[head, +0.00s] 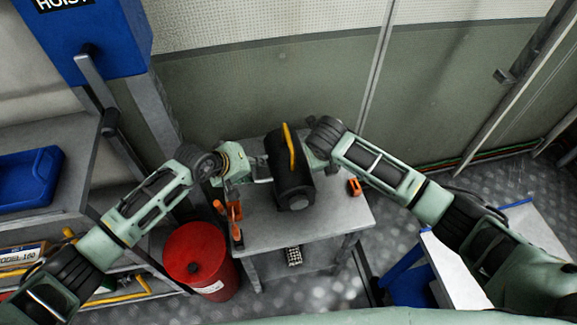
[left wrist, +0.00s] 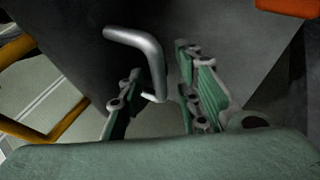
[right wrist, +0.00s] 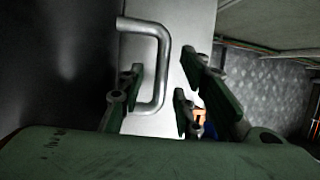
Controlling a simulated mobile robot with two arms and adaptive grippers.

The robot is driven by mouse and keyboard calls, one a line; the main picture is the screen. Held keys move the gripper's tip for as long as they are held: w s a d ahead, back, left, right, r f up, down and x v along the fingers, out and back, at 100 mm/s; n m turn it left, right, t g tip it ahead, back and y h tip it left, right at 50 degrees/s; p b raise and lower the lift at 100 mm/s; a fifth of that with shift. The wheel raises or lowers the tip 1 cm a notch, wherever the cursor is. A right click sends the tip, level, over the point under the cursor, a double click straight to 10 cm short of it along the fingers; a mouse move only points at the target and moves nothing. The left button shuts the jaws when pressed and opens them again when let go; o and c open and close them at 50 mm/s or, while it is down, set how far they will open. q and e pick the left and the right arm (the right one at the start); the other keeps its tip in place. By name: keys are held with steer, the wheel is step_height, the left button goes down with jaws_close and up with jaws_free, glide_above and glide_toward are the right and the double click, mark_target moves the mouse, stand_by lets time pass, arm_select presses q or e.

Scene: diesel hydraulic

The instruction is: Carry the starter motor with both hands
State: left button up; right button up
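The starter motor (head: 293,185), a dark cylinder with a yellow bar (head: 290,147) on top, rests on the small grey table. In the left wrist view, a silver side handle (left wrist: 150,52) of the motor reaches between the parted fingers of my left gripper (left wrist: 160,88). In the right wrist view, another silver handle (right wrist: 162,70) lies between the parted fingers of my right gripper (right wrist: 163,88). Both grippers are open, one at each side of the motor. In the head view, the motor and wrist mostly hide my right gripper's fingers.
The grey table (head: 335,215) also holds orange tools (head: 233,212) at its left and a small orange item (head: 354,187) at its right. A red drum (head: 200,262) stands left of the table. A wall is close behind.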

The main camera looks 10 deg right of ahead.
arm_select(q)
jaws_close()
arm_select(e)
jaws_close()
